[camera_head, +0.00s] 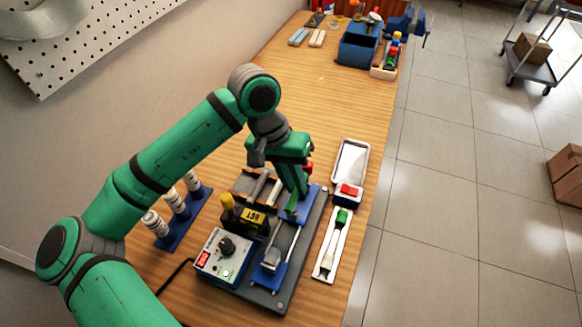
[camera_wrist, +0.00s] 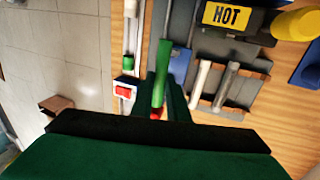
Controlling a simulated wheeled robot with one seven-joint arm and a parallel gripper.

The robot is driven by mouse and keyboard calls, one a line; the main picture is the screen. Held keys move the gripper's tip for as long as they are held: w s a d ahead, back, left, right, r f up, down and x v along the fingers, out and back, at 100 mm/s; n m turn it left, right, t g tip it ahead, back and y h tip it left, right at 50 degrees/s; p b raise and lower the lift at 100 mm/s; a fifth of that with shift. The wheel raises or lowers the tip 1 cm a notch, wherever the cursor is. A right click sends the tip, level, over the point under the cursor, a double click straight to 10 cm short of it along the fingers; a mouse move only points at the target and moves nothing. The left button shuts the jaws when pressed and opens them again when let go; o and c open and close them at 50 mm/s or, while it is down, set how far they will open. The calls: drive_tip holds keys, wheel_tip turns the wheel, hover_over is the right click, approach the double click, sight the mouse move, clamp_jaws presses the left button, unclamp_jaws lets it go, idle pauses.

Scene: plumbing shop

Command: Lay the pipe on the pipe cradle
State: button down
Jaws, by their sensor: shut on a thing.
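My gripper (camera_wrist: 159,100) is shut on a slim bright green rod with a red end, seemingly the pipe (camera_wrist: 163,68). The pipe (camera_head: 291,206) also shows below the jaws in the head view; its grip point is partly hidden. My gripper (camera_head: 294,180) is above the dark base plate, near the blue-ended rail fixture (camera_head: 272,268). A dark, shallow tray holding two pale rods, apparently the pipe cradle (camera_head: 243,181), lies left of my gripper. In the wrist view the cradle (camera_wrist: 233,101) is right of the held rod, apart from it.
A control box (camera_head: 222,255) and a yellow-topped block marked HOT (camera_head: 252,219) stand close to the fixture. A blue rack (camera_head: 190,216) with white cylinders is to the left. White trays (camera_head: 345,172) line the right edge. The bench beyond is mostly clear.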

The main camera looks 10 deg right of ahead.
drive_tip(key=shift+f, duration=2)
drive_tip(key=c, duration=1.6)
unclamp_jaws()
drive_tip(key=shift+c, duration=0.2)
drive_tip(key=v, duration=1.1)
drive_tip(key=shift+f, duration=0.1)
